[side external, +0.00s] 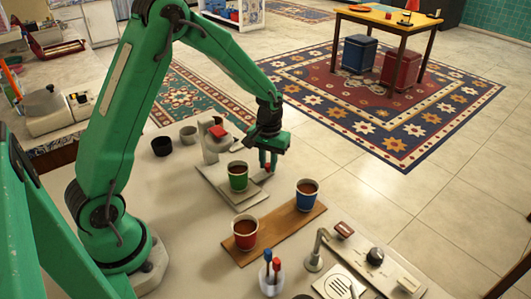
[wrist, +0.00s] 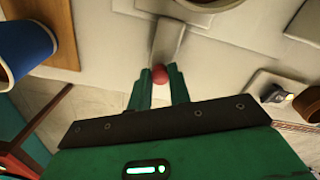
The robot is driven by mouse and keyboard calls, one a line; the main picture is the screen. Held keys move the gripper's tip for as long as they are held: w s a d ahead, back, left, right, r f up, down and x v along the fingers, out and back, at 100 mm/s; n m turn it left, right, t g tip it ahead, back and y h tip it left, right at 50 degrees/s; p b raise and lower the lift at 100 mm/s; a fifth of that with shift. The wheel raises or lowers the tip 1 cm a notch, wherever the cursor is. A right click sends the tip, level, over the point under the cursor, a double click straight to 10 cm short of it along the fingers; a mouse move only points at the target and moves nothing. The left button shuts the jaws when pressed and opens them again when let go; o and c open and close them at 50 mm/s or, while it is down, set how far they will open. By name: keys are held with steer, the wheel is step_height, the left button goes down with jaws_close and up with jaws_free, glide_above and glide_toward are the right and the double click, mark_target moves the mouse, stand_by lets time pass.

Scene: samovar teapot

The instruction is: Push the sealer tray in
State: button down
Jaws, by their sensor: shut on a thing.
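The sealer (side external: 211,146) is a pale grey machine with a red part on top, standing on the counter. Its flat grey tray (side external: 250,196) sticks out toward the front, and a green cup (side external: 238,170) with brown liquid stands upright over it. My gripper (side external: 268,165) is at the tray's right side, pointing down. In the wrist view, my gripper (wrist: 159,77) is shut on a round red knob (wrist: 159,75) at the end of the tray's grey handle (wrist: 168,42). The fingers partly hide the knob in the side view.
A wooden board (side external: 277,233) with a red cup (side external: 245,228) and a blue cup (side external: 307,190) lies in front of the tray. A pen holder (side external: 271,281) and a control panel (side external: 375,258) are nearer. Small dark and grey bowls (side external: 162,146) stand left of the sealer.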

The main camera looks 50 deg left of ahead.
steer(key=a, duration=0.5)
steer(key=shift+w+a, duration=0.1)
steer(key=shift+a, duration=0.15)
steer(key=c, duration=1.3)
jaws_free()
steer(key=shift+r, duration=0.1)
step_height(320, 180, up, 8)
